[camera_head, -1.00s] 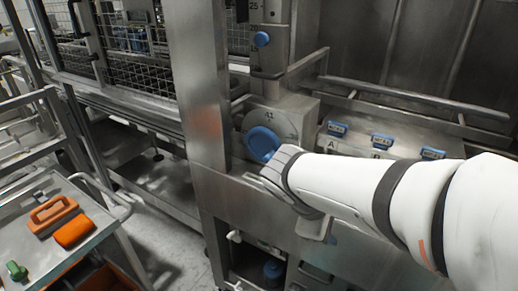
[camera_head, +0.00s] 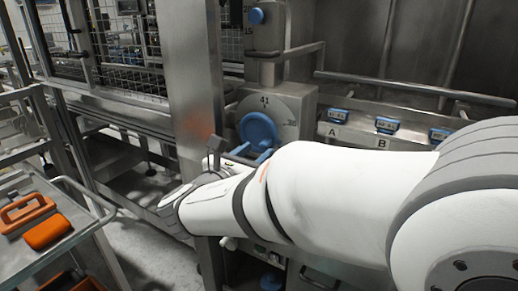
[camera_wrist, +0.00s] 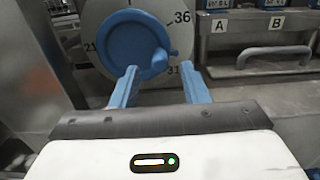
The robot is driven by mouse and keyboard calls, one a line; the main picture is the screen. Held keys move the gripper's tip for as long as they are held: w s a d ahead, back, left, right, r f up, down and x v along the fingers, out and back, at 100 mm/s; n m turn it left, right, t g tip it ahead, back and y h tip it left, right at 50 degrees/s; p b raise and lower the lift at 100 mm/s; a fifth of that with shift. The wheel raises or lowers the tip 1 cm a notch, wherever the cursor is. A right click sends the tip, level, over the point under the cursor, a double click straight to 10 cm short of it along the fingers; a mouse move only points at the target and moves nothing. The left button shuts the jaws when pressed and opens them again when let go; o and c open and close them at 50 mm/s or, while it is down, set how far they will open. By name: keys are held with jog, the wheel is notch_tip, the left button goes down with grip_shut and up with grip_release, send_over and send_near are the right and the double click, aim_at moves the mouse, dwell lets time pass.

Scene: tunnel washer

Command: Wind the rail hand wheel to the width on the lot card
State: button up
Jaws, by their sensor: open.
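The blue hand wheel (camera_head: 258,131) sits in front of a pale round dial (camera_head: 289,110) on the steel machine. In the wrist view the wheel (camera_wrist: 132,40) is near and large, with a round knob (camera_wrist: 159,59) at its lower right. Dial numbers 21, 31 and 36 show around it; 41 shows at the dial's top in the head view. My gripper (camera_wrist: 158,69) is open, its two blue fingers apart below the wheel, with the knob just beyond the gap between their tips. I cannot tell whether they touch the wheel. I cannot make out a lot card.
A shelf (camera_head: 350,107) right of the dial carries several blue units, with labels A (camera_head: 333,131) and B (camera_head: 382,143). A grey bar handle (camera_wrist: 272,56) is below the labels. A steel post (camera_head: 196,90) stands left of the wheel. A cart (camera_head: 75,238) with orange items is at left.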

aim_at(262, 148)
jog(key=shift+x, duration=1.7)
grip_shut()
